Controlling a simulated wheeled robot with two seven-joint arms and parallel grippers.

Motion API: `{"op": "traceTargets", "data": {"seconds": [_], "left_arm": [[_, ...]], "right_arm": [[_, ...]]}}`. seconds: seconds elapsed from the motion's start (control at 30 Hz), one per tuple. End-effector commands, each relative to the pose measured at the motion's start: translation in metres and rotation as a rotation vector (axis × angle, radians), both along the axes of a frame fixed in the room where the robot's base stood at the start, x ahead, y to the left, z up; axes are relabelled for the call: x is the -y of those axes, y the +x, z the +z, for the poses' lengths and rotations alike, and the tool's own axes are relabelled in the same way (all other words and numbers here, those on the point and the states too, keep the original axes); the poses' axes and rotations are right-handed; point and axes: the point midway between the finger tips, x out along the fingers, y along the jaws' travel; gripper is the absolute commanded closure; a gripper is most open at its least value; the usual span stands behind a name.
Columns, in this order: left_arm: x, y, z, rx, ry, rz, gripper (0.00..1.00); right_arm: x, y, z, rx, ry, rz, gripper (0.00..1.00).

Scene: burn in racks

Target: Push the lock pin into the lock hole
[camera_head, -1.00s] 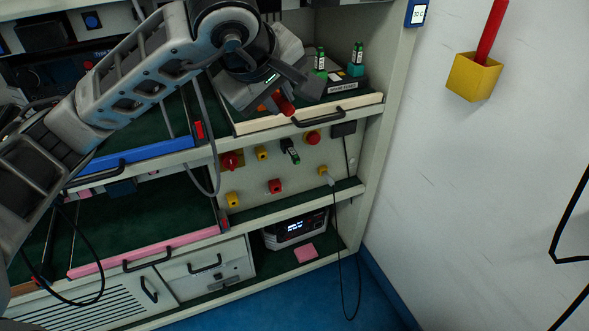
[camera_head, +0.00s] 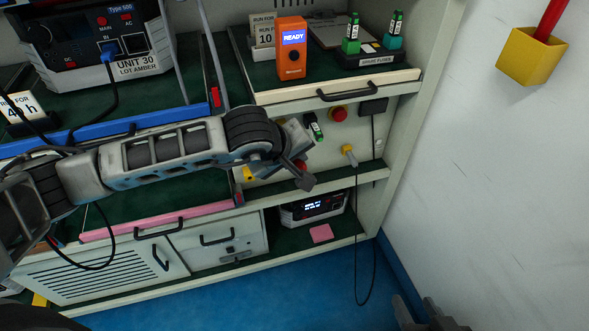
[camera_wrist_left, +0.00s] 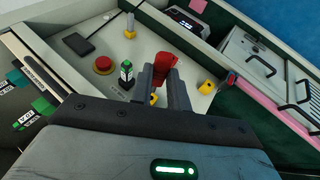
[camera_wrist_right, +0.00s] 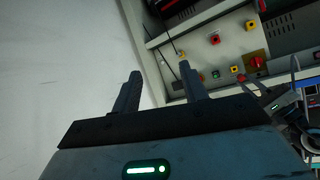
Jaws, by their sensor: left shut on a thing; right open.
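My left gripper (camera_wrist_left: 161,78) is shut on a red piece (camera_wrist_left: 165,62), which may be the lock pin; its far end is hard to make out. In the head view my left gripper (camera_head: 302,174) is in front of the pale control panel (camera_head: 372,133). I cannot tell which fitting is the lock hole, or whether the piece touches the panel. My right gripper (camera_wrist_right: 160,72) is open and empty, away from the panel; its dark tip shows low in the head view (camera_head: 425,314).
The panel carries a red mushroom button (camera_head: 338,113), a green-and-black tag (camera_head: 313,126) and a plugged cable (camera_head: 349,155). Above is a tray with an orange READY device (camera_head: 292,48). A pink-edged shelf (camera_head: 165,220) lies below. A yellow holder (camera_head: 530,57) hangs on the right wall.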

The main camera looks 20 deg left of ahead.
Motion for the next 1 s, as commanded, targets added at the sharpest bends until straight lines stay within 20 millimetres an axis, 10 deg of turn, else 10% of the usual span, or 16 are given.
{"op": "traceTargets", "data": {"seconds": [1.0], "left_arm": [[-0.017,0.028,-0.021,0.005,0.003,-0.029,1.00]], "right_arm": [[0.000,0.002,-0.010,0.029,0.004,-0.001,0.57]]}}
